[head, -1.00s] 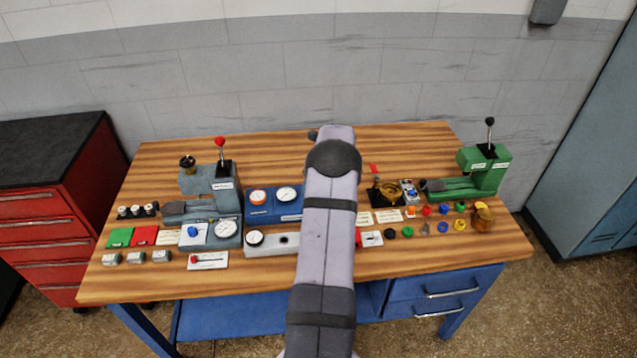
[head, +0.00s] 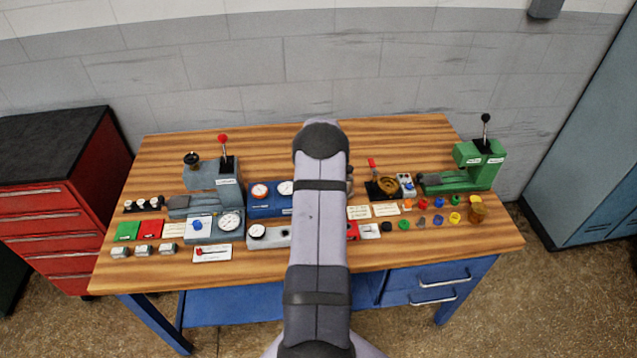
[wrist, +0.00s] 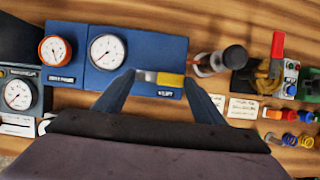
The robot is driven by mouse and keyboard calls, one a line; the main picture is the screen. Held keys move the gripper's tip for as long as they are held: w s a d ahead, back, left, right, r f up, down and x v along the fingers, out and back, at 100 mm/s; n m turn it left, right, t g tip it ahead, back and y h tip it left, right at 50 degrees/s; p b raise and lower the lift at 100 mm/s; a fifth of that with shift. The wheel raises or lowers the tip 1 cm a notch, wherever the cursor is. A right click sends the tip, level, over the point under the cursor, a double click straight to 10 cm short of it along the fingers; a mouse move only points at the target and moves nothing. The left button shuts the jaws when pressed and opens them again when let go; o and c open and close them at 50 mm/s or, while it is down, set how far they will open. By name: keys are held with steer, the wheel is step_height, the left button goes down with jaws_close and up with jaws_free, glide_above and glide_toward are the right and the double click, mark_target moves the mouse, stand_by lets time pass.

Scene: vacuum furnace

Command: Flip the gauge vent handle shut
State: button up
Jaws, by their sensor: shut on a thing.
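The vent handle (wrist: 171,80) is a yellow grip on a short metal lever, lying sideways on the blue gauge panel (wrist: 70,76), just above the vent label (wrist: 167,94). My gripper (wrist: 159,79) reaches over the panel's lower right part. Its two dark fingers are at the two ends of the lever and grip, and it is shut on the handle. In the head view my arm hides the gripper and the handle. The left part of the blue panel (head: 263,210) shows there, with an orange-rimmed gauge (wrist: 55,50) and a white gauge (wrist: 106,52).
A dark cylinder (wrist: 235,58) stands close right of the handle. A red-handled valve (wrist: 277,46) is further right. A grey unit with a gauge (wrist: 18,95) is on the left. A green press (head: 475,168) stands at the table's right. The wooden table's back strip (head: 270,140) is clear.

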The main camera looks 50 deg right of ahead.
steer(key=o, duration=1.5)
steer(key=shift+r, duration=0.1)
steer(key=b+v, duration=0.3)
steer(key=v, duration=0.4)
steer(key=shift+r, duration=0.1)
